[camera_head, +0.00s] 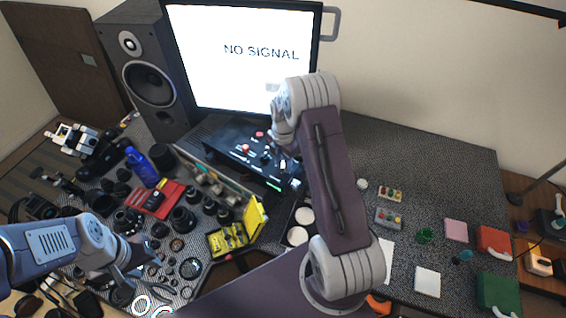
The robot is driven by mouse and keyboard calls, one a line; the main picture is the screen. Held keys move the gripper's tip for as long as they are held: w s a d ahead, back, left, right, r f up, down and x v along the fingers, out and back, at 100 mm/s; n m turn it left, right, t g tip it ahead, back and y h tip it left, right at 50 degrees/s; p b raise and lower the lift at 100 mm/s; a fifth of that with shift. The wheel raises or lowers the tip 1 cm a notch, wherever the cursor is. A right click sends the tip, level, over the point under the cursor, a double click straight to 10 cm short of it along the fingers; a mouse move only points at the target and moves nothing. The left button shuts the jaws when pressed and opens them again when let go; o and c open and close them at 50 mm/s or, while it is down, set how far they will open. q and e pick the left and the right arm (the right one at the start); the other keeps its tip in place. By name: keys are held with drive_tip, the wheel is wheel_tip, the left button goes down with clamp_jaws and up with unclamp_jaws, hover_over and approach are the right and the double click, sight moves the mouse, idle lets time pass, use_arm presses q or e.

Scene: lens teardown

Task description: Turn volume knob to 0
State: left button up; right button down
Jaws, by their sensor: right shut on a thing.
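A black control panel (225,150) with several small knobs and red and white caps lies below the monitor. I cannot tell by its look which knob is the volume knob. My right gripper (285,148) reaches down to the right part of this panel. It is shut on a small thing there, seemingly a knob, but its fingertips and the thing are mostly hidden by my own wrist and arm. My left gripper (133,277) hangs at the lower left over the small lens parts, away from the panel. Its fingers look apart, with nothing seen between them.
A monitor (215,60) reading "NO SIGNAL" and a speaker (150,75) stand behind the panel. Lens parts, a blue bottle (142,167), a red tray (167,204) and a yellow case (248,222) crowd the left. The mat's back right (430,160) is clear.

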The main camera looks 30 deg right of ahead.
sight(283, 164)
drive_tip(key=shift+w+r, duration=0.15)
drive_tip(key=shift+w, duration=0.05)
drive_tip(key=c, duration=1.3)
unclamp_jaws()
drive_tip(key=o, duration=0.3)
drive_tip(key=shift+o, duration=0.2)
drive_tip(key=shift+s, duration=0.1)
wheel_tip(283, 164, up, 9)
drive_tip(key=b, duration=0.2)
